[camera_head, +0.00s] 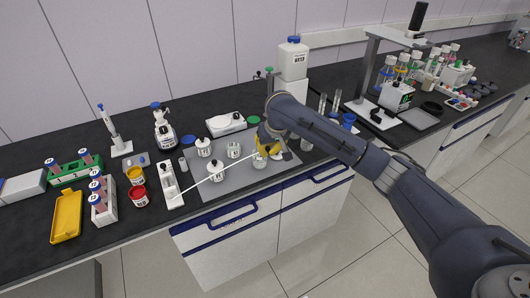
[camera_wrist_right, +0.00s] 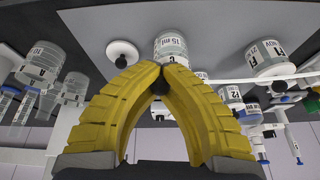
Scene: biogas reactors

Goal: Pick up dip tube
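The dip tube (camera_head: 228,171) is a long thin white rod, slanting in the head view from the white rack at lower left up to my right gripper (camera_head: 264,148). In the right wrist view the rod (camera_wrist_right: 255,78) runs out to the right from behind the yellow fingers. My right gripper (camera_wrist_right: 158,78) has its fingertips together around a small dark spot, where the rod meets them, and appears shut on the tube. The exact grip is partly hidden. My left gripper is not in view.
A grey mat (camera_head: 237,185) lies below with several labelled bottles, including a 15 ml bottle (camera_wrist_right: 171,46) close to the fingertips. A round white lid with a black knob (camera_wrist_right: 122,53) lies beside it. A white rack (camera_head: 169,187) stands left of the mat.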

